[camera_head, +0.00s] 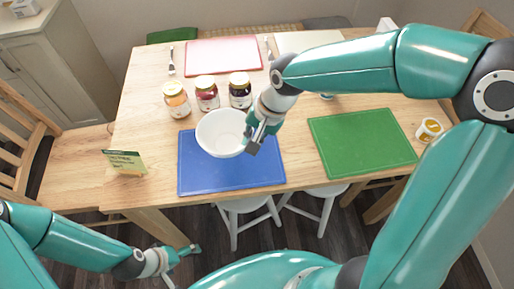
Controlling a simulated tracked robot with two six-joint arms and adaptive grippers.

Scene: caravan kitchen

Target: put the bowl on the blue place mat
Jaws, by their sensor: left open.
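The white bowl (220,133) is over the upper left part of the blue place mat (230,177). I cannot tell whether it rests on the mat or is held just above it. My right gripper (256,139) is at the bowl's right rim and hides part of it. Whether its fingers are closed on the rim is not clear. My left gripper (188,251) is open and empty, low in front of the table over the dark floor, away from the bowl.
A small green-and-cream sign (126,162) stands left. Stools (246,207) sit below the front edge.

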